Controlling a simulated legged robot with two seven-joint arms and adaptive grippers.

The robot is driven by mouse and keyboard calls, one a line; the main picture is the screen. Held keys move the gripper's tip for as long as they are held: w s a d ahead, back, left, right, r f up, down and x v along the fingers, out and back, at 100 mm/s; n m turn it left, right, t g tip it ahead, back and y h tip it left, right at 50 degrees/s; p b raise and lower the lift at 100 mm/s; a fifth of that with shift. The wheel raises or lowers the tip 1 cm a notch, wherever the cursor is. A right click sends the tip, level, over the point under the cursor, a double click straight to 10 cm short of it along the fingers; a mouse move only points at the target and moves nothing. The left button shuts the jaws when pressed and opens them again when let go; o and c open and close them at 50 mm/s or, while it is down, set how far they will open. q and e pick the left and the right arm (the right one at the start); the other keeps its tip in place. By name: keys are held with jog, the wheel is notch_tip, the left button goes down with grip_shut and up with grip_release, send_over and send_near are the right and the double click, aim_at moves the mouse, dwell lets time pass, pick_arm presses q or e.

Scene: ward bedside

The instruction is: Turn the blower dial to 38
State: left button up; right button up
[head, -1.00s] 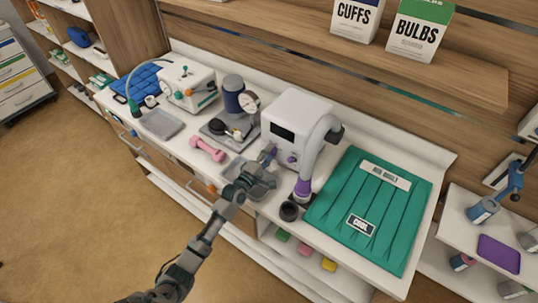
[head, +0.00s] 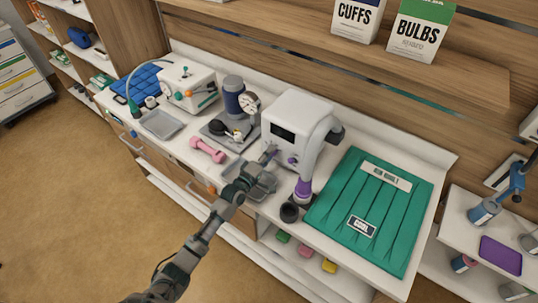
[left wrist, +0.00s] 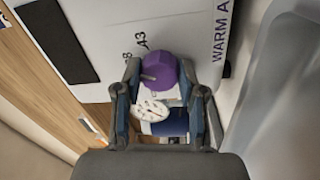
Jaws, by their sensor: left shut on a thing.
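The blower (head: 296,112) is a white box with a dark display and a thick grey hose, on the counter. Its purple dial (left wrist: 160,69) shows in the left wrist view, with "43" and a partly hidden number ending in 8 printed beside it. A pale mark is on the dial's left side, toward the partly hidden number. My left gripper (head: 269,153) is at the blower's front face. In the left wrist view its fingers (left wrist: 160,78) are closed on the dial from both sides. My right gripper is out of view.
A grey tray (head: 264,186) lies under my left gripper. A pink dumbbell (head: 207,150) and a gauge stand (head: 217,131) are to the left.

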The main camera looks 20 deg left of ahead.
pick_arm(q)
jog(key=o, duration=1.1)
jog(key=shift+s+d+f, duration=0.1)
jog(key=shift+d+f, duration=0.05)
jog(key=shift+f, duration=0.35)
jog(key=shift+o, duration=0.2)
jog(key=shift+r, duration=0.25)
jog(key=v, duration=0.7)
jog(key=shift+s+a+f, duration=0.15)
jog(key=shift+a, duration=0.05)
